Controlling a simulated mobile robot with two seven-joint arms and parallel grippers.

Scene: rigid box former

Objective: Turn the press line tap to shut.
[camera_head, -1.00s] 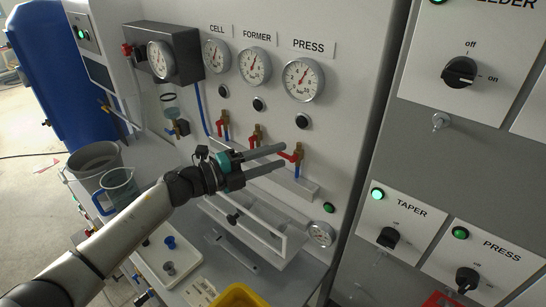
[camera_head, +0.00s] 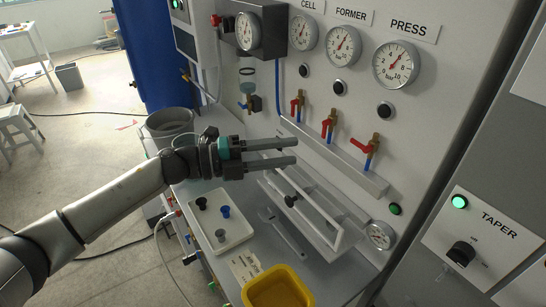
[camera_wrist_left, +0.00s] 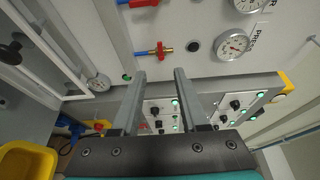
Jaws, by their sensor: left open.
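The press line tap (camera_head: 370,152) is the rightmost of three taps below the PRESS gauge (camera_head: 396,64). Its red handle points up-left, across the upright blue and brass pipe. The other two taps' red handles lie nearly along their pipes. My left gripper (camera_head: 295,151) is open and empty, left of the press tap in the head view and apart from it. In the left wrist view the press tap (camera_wrist_left: 155,50) shows just beyond the fingertips (camera_wrist_left: 160,74), its red handle crosswise to its pipe. My right gripper is in neither view.
A ledge (camera_head: 340,165) runs under the taps. Below it a clear guard frame (camera_head: 305,215) stands out from the panel. A white tray (camera_head: 225,226) and a yellow bin (camera_head: 275,290) are on the bench. The TAPER panel (camera_head: 480,235) is at right.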

